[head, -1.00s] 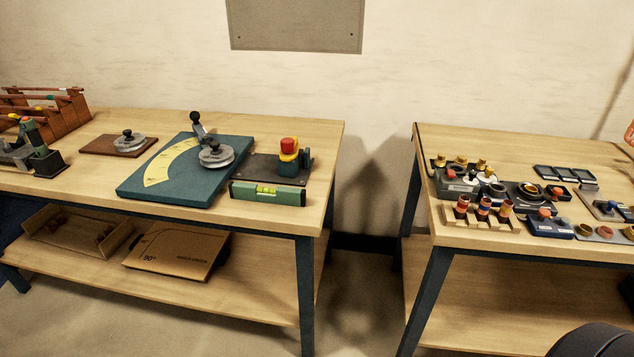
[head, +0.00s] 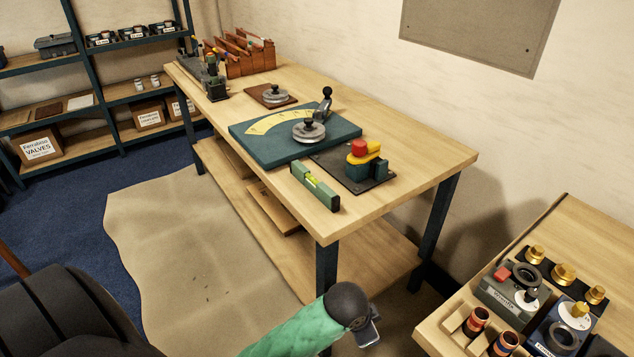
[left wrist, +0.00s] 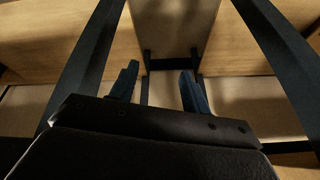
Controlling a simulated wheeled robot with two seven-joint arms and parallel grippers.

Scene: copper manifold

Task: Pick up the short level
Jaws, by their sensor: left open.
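The short level (head: 315,186) is a small green bar with a yellow-green vial. It lies at the front edge of the left bench in the head view, in front of a dark plate with a red and yellow clamp. It is not seen in the left wrist view. My left gripper (left wrist: 159,72) shows in the left wrist view with its two dark fingers apart and nothing between them. It points at the gap between benches, away from the level. I cannot make out its fingers in the head view, and my right gripper is not in view.
The left bench (head: 430,160) also holds a teal board (head: 260,148) with a yellow scale, the clamp (head: 366,160) and a wooden rack (head: 240,58). A second bench with valve parts stands at the lower right. A gap separates the benches. Shelves (head: 90,75) stand behind.

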